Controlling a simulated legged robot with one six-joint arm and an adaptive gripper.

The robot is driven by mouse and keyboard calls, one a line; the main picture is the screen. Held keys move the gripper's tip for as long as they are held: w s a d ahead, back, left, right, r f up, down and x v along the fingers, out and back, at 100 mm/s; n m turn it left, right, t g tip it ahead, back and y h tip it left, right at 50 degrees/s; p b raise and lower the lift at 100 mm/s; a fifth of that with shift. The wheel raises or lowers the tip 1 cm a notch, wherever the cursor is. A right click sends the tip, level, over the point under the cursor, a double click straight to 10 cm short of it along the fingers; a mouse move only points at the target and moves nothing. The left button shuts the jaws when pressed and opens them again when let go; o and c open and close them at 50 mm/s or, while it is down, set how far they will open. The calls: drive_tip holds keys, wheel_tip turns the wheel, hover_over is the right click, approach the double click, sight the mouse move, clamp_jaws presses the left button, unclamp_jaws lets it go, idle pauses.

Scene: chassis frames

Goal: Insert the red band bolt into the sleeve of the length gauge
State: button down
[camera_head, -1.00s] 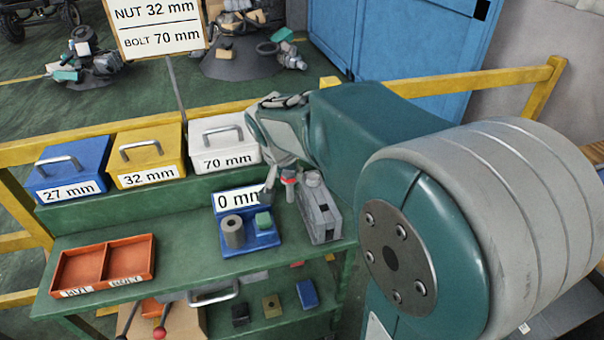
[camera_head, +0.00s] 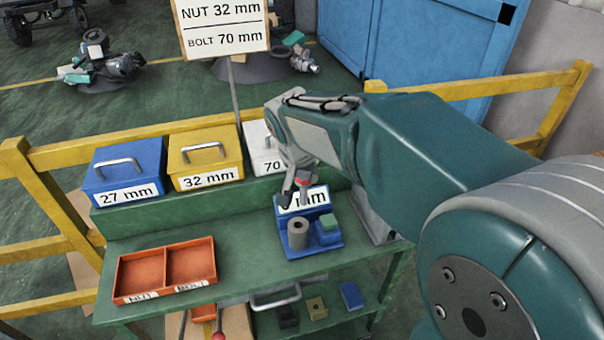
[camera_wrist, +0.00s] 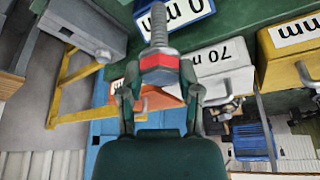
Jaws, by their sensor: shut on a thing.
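My gripper (camera_head: 299,186) is shut on the red band bolt (camera_wrist: 158,65). In the wrist view the bolt's red-banded head sits between the fingers and its grey threaded shank points away from the gripper. In the head view the red band (camera_head: 305,182) shows small at the fingertips, above the length gauge (camera_head: 327,239). The gauge is a blue block with a grey upright sleeve (camera_head: 297,234), a green block beside it, and a display partly hidden by my gripper. The bolt is apart from the sleeve, above and behind it in the head view.
Blue (camera_head: 127,178), yellow (camera_head: 205,161) and white (camera_head: 264,155) lidded boxes stand on the raised shelf behind. An orange two-part tray (camera_head: 163,269) lies at the bench's left. A grey device (camera_head: 372,219) stands right of the gauge, partly behind my arm. Bench between tray and gauge is clear.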

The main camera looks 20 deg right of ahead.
drive_tip(key=f, duration=0.2)
drive_tip(key=a+f, duration=0.1)
drive_tip(key=f, duration=0.2)
drive_tip(key=shift+a+f, duration=0.35)
idle(0.4)
drive_tip(key=shift+d, duration=0.25)
drive_tip(key=shift+a, duration=0.2)
drive_tip(key=shift+d, duration=0.2)
idle(0.4)
drive_tip(key=shift+a, duration=0.1)
drive_tip(key=shift+f, duration=3.9)
